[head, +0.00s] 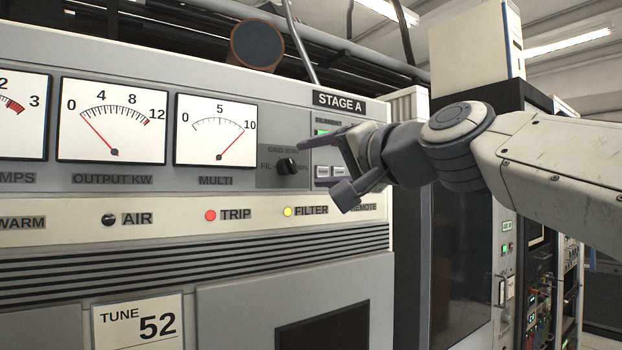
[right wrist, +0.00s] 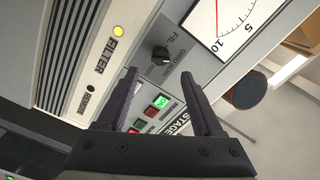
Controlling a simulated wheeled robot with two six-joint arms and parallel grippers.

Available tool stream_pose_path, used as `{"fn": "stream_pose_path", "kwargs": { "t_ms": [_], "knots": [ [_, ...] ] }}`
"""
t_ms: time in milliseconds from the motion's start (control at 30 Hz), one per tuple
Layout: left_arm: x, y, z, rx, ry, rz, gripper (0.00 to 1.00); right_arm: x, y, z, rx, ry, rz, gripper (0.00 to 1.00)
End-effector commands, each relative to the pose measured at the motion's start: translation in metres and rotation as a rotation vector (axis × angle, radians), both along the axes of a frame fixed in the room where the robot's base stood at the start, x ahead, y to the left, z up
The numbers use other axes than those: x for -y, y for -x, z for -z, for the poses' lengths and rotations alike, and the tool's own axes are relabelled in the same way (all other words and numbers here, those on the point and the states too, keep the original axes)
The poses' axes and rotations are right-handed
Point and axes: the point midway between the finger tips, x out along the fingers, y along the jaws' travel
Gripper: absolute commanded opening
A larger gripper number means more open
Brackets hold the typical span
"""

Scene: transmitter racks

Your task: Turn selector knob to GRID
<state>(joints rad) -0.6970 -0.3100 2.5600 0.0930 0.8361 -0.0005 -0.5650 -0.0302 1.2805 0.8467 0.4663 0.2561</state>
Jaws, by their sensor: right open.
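The selector knob (head: 287,166) is a small black knob on the grey panel, right of the MULTI meter (head: 216,130). Lettering around it reads FIL at its left and GRID above; the rest is partly hidden by my gripper. In the right wrist view the knob (right wrist: 160,55) shows beyond the fingertips, with a light mark on it. My right gripper (head: 322,168) is open and empty, its fingers pointing toward the panel just right of the knob. In the right wrist view the open fingers (right wrist: 162,82) are apart from the knob. My left gripper is not in view.
Lit push buttons (right wrist: 153,113) sit right of the knob under the STAGE A label (head: 339,103). Other racks (head: 541,260) stand to the right.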

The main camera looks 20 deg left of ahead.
Motion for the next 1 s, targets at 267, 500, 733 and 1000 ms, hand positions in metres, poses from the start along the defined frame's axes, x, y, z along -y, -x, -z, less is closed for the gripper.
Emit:
{"fn": "stream_pose_path", "kwargs": {
  "t_ms": [267,500,733,1000],
  "knots": [
    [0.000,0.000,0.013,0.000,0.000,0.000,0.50,0.024,0.018,0.001,-0.001,0.001,0.001,0.68],
    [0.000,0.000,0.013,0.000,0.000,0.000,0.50,0.025,0.019,0.000,-0.001,0.001,0.000,0.68],
    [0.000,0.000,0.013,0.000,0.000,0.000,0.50,0.024,0.019,0.000,-0.001,0.001,0.000,0.68],
    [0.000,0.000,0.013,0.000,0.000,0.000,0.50,0.041,-0.017,0.065,-0.055,0.132,0.081,0.68]
  ]
}}
